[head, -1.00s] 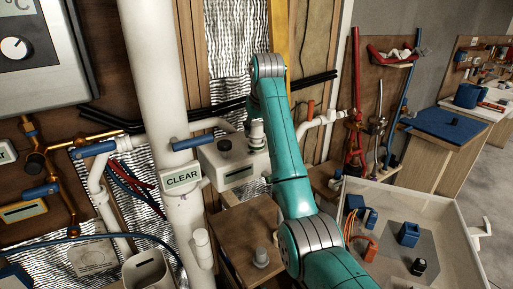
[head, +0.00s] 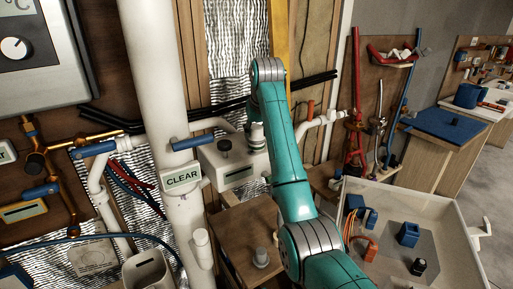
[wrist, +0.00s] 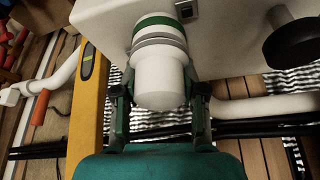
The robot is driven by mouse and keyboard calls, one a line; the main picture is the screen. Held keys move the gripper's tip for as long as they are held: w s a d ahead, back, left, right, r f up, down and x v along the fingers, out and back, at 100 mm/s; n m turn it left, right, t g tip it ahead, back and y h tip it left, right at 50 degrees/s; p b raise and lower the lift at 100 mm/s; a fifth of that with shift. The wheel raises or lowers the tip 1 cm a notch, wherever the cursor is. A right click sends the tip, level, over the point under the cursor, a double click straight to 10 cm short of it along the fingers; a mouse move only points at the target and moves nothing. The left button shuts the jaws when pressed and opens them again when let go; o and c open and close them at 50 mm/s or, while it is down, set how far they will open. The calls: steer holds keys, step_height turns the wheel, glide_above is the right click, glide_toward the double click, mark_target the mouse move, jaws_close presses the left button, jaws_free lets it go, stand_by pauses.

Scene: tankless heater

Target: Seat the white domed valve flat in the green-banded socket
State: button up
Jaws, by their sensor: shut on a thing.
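The white domed valve (wrist: 160,82) is between the two fingers of my gripper (wrist: 158,95), which is shut on it in the wrist view. Its wide end faces the white box. The green-banded socket (wrist: 160,22) sits against that box, in line with the valve. Grey rings show between the valve's white body and the green band. I cannot tell whether the valve sits flush there. In the head view my arm hides most of the gripper, and a pale part of the valve and socket stack shows just left of it.
The white box (head: 230,172) carries a dark round knob (head: 225,147), near the socket; the knob also shows in the wrist view (wrist: 292,42). A yellow level (wrist: 88,100) stands close beside the gripper. Black pipes (head: 312,82) run behind. A white pipe (head: 160,110) stands at left.

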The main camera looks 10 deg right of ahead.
steer(key=shift+f, duration=0.1)
steer(key=o, duration=1.3)
steer(key=shift+o, duration=0.2)
step_height(320, 180, up, 10)
steer(key=shift+f, duration=0.1)
